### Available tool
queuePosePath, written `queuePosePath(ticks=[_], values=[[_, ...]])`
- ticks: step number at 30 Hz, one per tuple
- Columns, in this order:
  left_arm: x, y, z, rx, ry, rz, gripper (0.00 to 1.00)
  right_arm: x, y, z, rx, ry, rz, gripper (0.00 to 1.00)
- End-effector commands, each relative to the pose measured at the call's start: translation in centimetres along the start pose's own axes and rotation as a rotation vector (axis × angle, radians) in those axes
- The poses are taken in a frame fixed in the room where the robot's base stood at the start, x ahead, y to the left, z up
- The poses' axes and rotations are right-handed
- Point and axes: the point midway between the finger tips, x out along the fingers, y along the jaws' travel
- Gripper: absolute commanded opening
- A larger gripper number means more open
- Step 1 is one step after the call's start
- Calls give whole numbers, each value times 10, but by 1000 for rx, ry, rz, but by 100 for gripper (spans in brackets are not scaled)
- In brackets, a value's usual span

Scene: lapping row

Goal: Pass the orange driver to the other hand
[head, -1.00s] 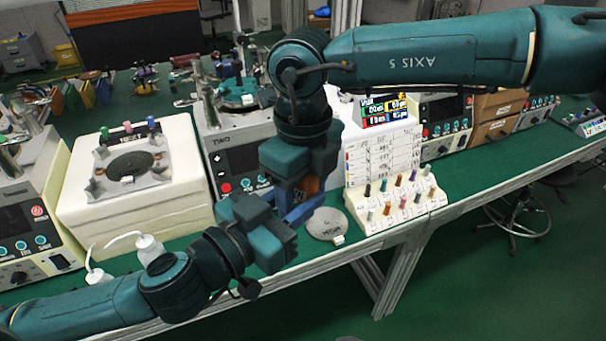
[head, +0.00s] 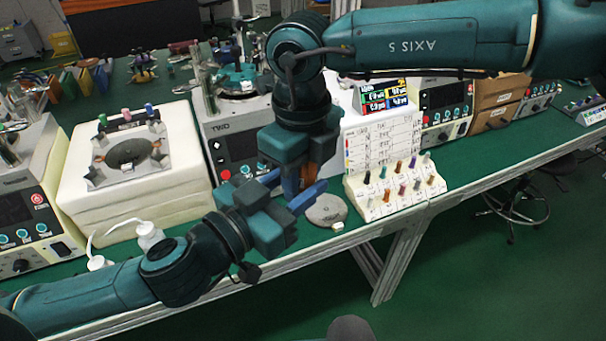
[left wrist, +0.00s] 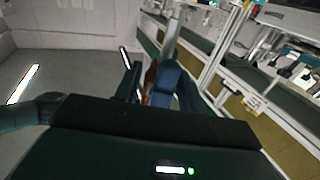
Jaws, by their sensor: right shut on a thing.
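The orange driver (head: 309,174) is held by my right gripper (head: 303,181), which points down above the bench front and is shut on it. Only a short orange strip shows between the blue fingers; the rest is hidden. My left gripper (head: 297,190) comes in from the left just below, its blue fingers spread apart around the space under the right gripper. In the left wrist view a sliver of the orange driver (left wrist: 150,78) shows between dark and blue fingers. I cannot tell whether the left fingers touch it.
A white rack (head: 400,194) of several coloured pegs stands to the right. A lapping machine (head: 135,175) on a white block and white bottles (head: 148,236) are at left.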

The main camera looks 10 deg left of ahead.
Motion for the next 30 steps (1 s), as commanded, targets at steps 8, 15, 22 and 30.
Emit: queuePosePath(ticks=[8, 15, 22, 30], values=[[0, 0, 0, 0, 0, 0, 56, 0, -1, 0, 2, 0, -2, 6], [1, -1, -2, -13, 29, -6, 56, 0, -2, 0, 3, 0, -2, 6], [4, -4, -14, -82, 225, -26, 56, 0, -2, 0, 3, 0, -2, 6], [-1, 1, 20, -84, 313, -4, 56, 0, -2, 0, 3, 0, -2, 6]])
